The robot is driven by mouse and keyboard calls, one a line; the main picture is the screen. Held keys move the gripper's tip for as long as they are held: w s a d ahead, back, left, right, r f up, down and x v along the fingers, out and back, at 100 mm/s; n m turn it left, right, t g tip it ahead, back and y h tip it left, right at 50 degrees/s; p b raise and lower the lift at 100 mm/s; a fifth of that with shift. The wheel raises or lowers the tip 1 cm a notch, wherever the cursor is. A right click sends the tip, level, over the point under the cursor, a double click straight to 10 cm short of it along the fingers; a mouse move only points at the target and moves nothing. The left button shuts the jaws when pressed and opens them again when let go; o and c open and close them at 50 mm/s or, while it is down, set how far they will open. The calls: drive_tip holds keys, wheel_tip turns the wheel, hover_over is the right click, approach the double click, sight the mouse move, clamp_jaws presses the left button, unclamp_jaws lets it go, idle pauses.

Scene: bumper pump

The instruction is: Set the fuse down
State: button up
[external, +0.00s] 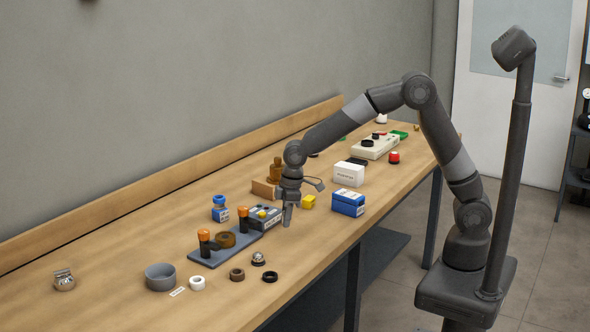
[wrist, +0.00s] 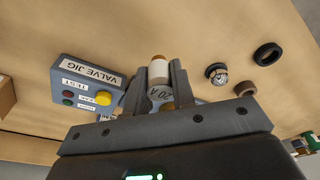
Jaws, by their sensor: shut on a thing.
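The fuse (wrist: 158,71) is a small pale cylinder with a copper-coloured end cap; a "20 A" marking shows just below it. It is held between the two fingers of my gripper (wrist: 156,84) in the wrist view. In the external view my gripper (external: 288,217) points down over the wooden bench (external: 330,234), just right of the grey valve jig box (external: 264,216). The fuse cannot be made out there. I cannot tell whether it touches the bench.
The jig plate (external: 212,258) with orange-topped posts lies left of my gripper. A domed part (external: 258,258) and a black ring (external: 270,277) lie in front. Bare bench lies between.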

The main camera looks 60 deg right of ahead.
sight(277, 250)
drive_tip(key=a, duration=0.1)
drive_tip(key=a+f, duration=0.2)
drive_tip(key=a, duration=0.1)
drive_tip(key=shift+w+f, duration=0.1)
drive_tip(key=shift+f, duration=2.05)
drive_tip(key=shift+f, duration=0.15)
drive_tip(key=o, duration=1)
